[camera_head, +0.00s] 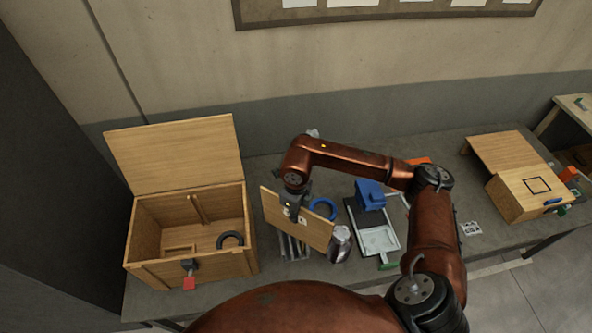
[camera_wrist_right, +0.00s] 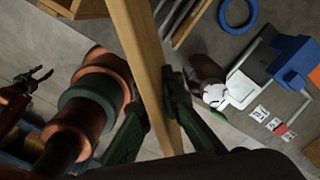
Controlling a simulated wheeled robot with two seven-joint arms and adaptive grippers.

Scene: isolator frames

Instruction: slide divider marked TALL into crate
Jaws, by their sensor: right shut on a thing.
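The wooden crate (camera_head: 155,272) stands at the left of the table with its lid (camera_head: 175,155) raised. Its inside shows a wooden strip on the back wall (camera_head: 195,209) and a dark ring (camera_head: 230,240) on the floor. My right gripper (camera_head: 292,210) is shut on a flat wooden divider (camera_head: 318,232), to the right of the crate and apart from it. A small pale label shows by the fingers, too small to read. In the right wrist view the divider (camera_wrist_right: 140,50) is edge-on between the fingers (camera_wrist_right: 156,108). My left gripper (camera_wrist_right: 36,80) shows there, open and empty.
A metal rack (camera_head: 292,247) stands below the divider. A dark canister (camera_head: 339,246), blue ring (camera_head: 323,208), blue block (camera_head: 370,194) and pale tray (camera_head: 379,240) are to its right. A second wooden box (camera_head: 517,196) is at the far right.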

